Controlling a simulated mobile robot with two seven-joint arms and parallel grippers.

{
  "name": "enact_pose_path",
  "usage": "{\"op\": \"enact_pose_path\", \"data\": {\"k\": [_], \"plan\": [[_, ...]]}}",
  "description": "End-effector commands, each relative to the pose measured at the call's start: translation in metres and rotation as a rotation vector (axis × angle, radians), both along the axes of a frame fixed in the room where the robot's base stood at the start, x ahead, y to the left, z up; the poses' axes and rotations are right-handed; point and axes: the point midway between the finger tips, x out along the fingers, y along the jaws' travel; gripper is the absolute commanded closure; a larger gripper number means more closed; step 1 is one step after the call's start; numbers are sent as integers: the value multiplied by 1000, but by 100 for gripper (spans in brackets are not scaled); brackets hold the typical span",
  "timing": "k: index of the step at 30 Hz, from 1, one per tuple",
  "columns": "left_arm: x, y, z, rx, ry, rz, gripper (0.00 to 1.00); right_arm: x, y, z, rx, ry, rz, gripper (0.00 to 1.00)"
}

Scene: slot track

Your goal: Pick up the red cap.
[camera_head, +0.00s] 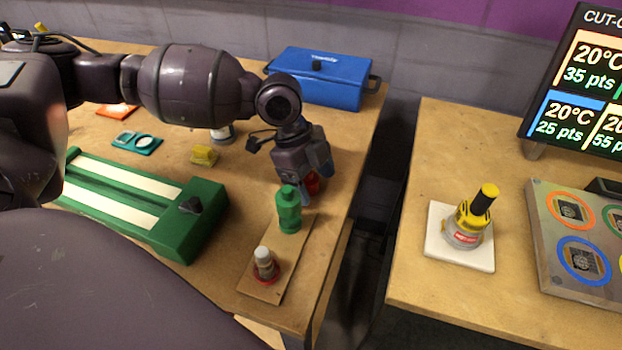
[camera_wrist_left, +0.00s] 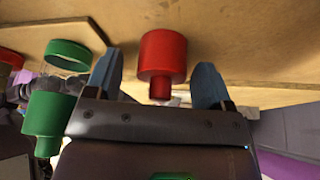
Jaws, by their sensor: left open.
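The red cap (camera_wrist_left: 162,55) shows between the two blue fingertips of my left gripper (camera_wrist_left: 160,85) in the left wrist view. In the head view, the red cap (camera_head: 313,183) is mostly hidden behind the gripper and the green bottle-shaped piece. My left gripper (camera_head: 309,182) is open around the red cap, with a gap visible on each side in the wrist view. My right gripper is not in view.
A green piece (camera_head: 289,210) stands close beside the left gripper on a wooden strip (camera_head: 262,288), with a small white-topped bottle (camera_head: 265,265). A green slot track (camera_head: 190,225) lies left. A blue toolbox (camera_head: 320,78) stands behind. A gap separates the right table (camera_head: 410,270).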

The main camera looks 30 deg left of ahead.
Motion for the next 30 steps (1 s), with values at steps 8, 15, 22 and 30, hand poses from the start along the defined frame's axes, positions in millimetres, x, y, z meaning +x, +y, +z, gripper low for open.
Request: {"op": "enact_pose_path", "data": {"k": [8, 15, 22, 30], "plan": [[0, 0, 1, 0, -3, 0, 34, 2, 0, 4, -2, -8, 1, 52], [0, 0, 1, 0, -3, 1, 71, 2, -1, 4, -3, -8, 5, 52], [0, 0, 1, 0, -3, 1, 76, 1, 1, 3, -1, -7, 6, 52], [1, 0, 11, 0, -6, 1, 76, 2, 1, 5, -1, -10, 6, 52]]}}
